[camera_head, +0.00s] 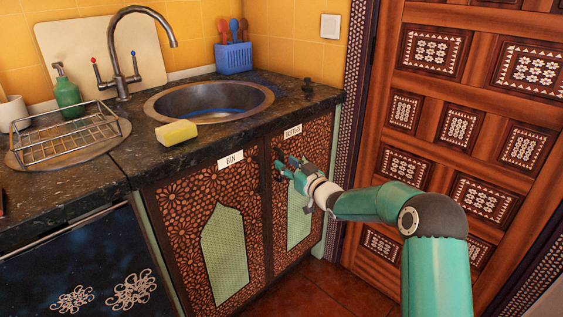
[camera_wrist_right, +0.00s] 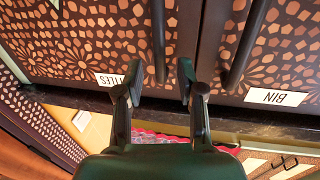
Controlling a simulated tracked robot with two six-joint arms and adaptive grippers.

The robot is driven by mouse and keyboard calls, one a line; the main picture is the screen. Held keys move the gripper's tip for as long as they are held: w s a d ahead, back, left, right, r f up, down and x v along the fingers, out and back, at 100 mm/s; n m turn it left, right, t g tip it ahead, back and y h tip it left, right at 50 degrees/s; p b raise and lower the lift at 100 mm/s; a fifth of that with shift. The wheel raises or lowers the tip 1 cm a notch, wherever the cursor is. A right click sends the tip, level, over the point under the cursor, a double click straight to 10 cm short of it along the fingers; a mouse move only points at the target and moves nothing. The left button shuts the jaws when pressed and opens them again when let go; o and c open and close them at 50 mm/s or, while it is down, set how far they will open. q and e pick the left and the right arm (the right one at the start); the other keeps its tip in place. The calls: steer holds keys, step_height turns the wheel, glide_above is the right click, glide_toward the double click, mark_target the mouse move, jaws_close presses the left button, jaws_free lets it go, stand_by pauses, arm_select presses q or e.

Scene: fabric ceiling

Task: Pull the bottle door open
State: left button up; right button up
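The bottle door (camera_head: 298,225) is the right carved cabinet door under the sink in the head view, and it looks shut. Its white label (camera_head: 293,131) reads as "BOTTLES" only in part in the wrist view. My right gripper (camera_head: 283,168) is in front of this door's upper part. In the wrist view, which is upside down, the right gripper (camera_wrist_right: 160,76) has its fingers apart, one on either side of the dark bar handle (camera_wrist_right: 158,35) in the picture. I cannot tell whether they touch it. My left gripper is not in view.
The bin door (camera_head: 175,235) is beside it on the left, with its own handle (camera_wrist_right: 248,40). Above is the dark counter (camera_head: 330,92) with a sink (camera_head: 210,97) and yellow sponge (camera_head: 177,133). A large wooden door (camera_head: 480,80) is at the right.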

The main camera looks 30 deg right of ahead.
mark_target(283, 161)
steer(key=shift+w+a, duration=0.1)
steer(key=shift+w, duration=1.4)
jaws_close()
